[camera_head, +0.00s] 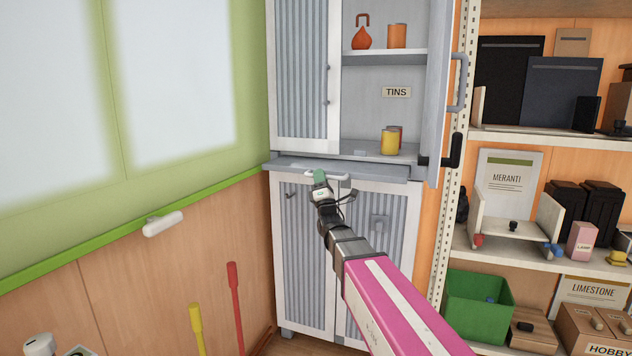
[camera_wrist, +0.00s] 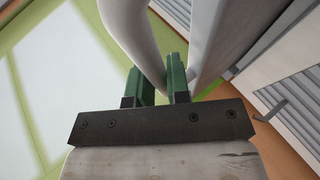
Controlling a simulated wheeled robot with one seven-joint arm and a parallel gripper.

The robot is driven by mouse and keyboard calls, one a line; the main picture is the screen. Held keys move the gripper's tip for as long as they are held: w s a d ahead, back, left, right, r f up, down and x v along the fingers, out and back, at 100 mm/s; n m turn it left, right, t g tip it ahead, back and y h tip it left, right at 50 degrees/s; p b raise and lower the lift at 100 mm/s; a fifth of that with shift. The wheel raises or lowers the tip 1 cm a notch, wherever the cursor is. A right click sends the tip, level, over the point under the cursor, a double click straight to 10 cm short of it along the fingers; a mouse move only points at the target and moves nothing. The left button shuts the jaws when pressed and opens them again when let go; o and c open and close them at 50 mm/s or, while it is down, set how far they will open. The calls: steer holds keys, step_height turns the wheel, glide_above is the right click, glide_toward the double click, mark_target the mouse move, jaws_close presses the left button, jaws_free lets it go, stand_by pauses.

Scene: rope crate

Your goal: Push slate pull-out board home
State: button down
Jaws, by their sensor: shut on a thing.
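The slate pull-out board (camera_head: 385,174) is a grey slab between the upper and lower halves of the grey cabinet. It seems to jut a little past the lower doors, but how far is hard to tell. Its pale bar handle (camera_head: 342,179) runs along its front edge. My gripper (camera_head: 320,176) is at the left part of this handle. In the wrist view the green fingers of my gripper (camera_wrist: 160,86) are shut around the curved pale handle (camera_wrist: 128,30). The board's edge (camera_wrist: 213,40) shows to the right of the fingers.
A yellow tin (camera_head: 389,142) stands inside above the board. A green wall is at left, and a loaded shelf rack (camera_head: 540,138) at right.

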steer(key=w+d, duration=0.1)
steer(key=w, duration=0.3)
steer(key=w+d, duration=0.2)
steer(key=w, duration=0.3)
steer(key=w+d, duration=0.2)
steer(key=w, duration=0.3)
steer(key=c, duration=1.2)
jaws_free()
steer(key=shift+o, duration=0.5)
steer(key=v, duration=1.1)
